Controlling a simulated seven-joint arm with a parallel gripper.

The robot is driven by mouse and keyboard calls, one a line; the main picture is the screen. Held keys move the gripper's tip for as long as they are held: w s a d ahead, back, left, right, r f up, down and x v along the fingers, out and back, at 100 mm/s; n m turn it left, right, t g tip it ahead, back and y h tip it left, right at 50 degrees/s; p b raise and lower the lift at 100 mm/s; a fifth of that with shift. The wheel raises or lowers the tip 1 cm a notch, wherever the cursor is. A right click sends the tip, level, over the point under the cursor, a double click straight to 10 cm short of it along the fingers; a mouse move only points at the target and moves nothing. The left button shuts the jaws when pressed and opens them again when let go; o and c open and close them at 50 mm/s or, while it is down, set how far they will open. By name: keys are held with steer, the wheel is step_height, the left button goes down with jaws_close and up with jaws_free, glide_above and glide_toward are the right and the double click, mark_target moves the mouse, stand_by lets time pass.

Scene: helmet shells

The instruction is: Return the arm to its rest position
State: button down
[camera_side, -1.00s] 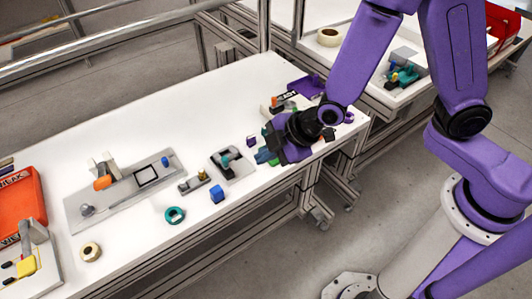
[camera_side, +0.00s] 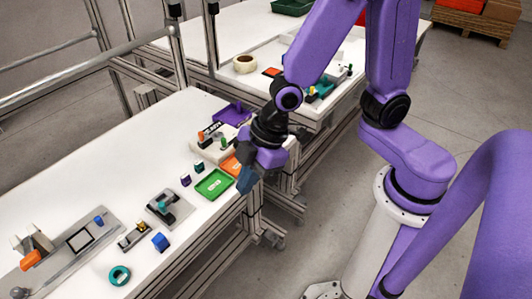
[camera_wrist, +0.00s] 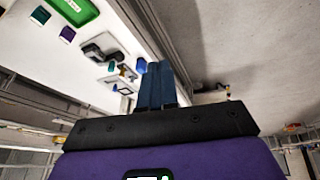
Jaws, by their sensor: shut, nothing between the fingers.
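My gripper (camera_side: 245,183) hangs from the purple arm in the side view, pointing down at the front edge of the white table (camera_side: 100,150). Its dark blue fingers are shut and empty. In the wrist view the closed fingers (camera_wrist: 157,82) lie side by side with nothing between them. The table, with its small parts, is to the upper left of the fingers there, and grey floor is to the right. I cannot tell the exact height of the fingertips.
A blue block (camera_side: 160,242), a teal ring (camera_side: 119,275) and a grey fixture (camera_side: 170,208) are further left. Open floor (camera_side: 335,170) lies right of the table.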

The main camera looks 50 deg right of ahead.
steer(key=s+d+r+m+g+h, duration=0.1)
steer(key=s+d+r, duration=0.2)
steer(key=s+d, duration=0.3)
steer(key=s+d+r+m+g+h, duration=0.1)
steer(key=s+d+r, duration=0.3)
steer(key=d, duration=0.5)
steer(key=shift+s+m+h, duration=0.3)
steer(key=shift+s+h, duration=0.5)
steer(key=shift+s, duration=0.25)
